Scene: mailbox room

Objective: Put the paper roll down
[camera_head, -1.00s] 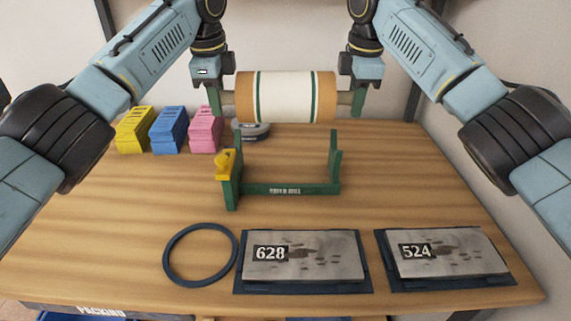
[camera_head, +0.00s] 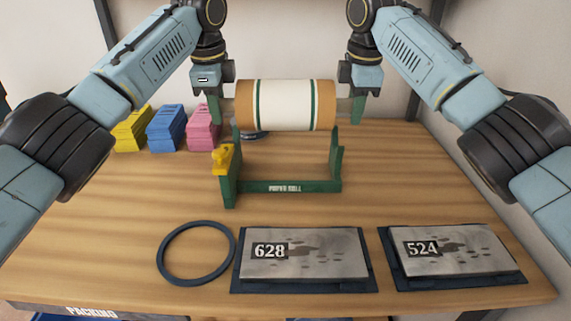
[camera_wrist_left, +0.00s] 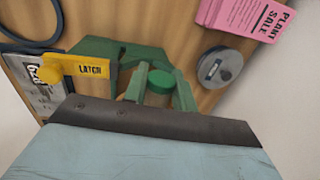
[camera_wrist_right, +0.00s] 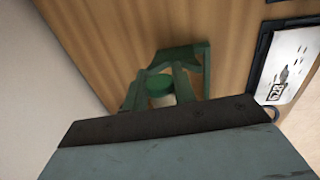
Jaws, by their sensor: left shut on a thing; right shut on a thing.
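The paper roll (camera_head: 285,105) is white with green stripes and orange-brown ends. It is level and held between my two grippers in the head view. My left gripper (camera_head: 220,108) is shut on its left end. My right gripper (camera_head: 354,108) is shut on its right end. The green holder (camera_head: 290,187), with two uprights, stands on the table under and in front of the roll. Its yellow latch (camera_head: 223,157) is on the left upright, and the latch also shows in the left wrist view (camera_wrist_left: 90,69). Whether the roll touches the uprights is unclear.
Yellow (camera_head: 132,131), blue (camera_head: 167,129) and pink (camera_head: 202,128) stacks stand at the back left. A dark ring (camera_head: 196,253) and plates 628 (camera_head: 310,256) and 524 (camera_head: 460,252) lie in front. A grey round thing (camera_wrist_left: 225,66) is behind the holder.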

